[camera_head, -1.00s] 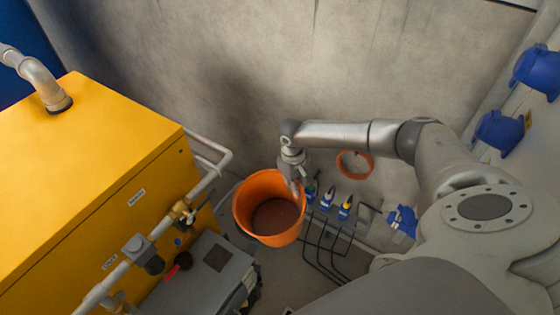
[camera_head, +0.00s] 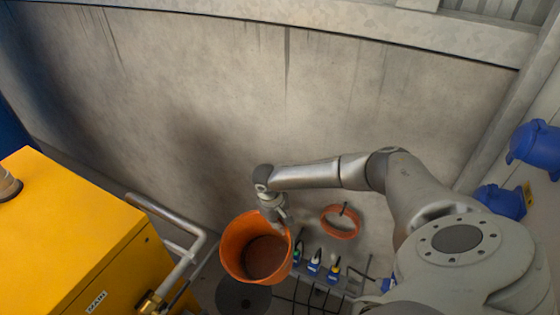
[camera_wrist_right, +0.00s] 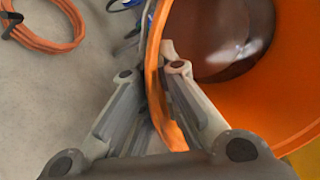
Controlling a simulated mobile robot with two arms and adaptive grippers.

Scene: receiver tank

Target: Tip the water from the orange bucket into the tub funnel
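The orange bucket (camera_head: 233,242) hangs from my right gripper (camera_head: 282,222), roughly upright and slightly tilted. It also shows in the right wrist view (camera_wrist_right: 285,85). There the right gripper (camera_wrist_right: 167,58) is shut on its rim, with the fingers on either side of the wall. Dark brownish, shiny liquid (camera_wrist_right: 228,45) lies in the bottom of the bucket. A dark round disc (camera_head: 243,298) shows just below the bucket; I cannot tell whether it is the tub funnel. No funnel shows clearly. My left gripper is not in view.
A yellow cabinet (camera_head: 65,230) with metal pipes (camera_head: 170,215) stands at left. A grey wall (camera_head: 230,100) rises behind the bucket. An orange hose coil (camera_head: 340,222) and several small blue-topped items (camera_head: 315,263) are right of it. Blue fittings (camera_head: 535,145) sit at far right.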

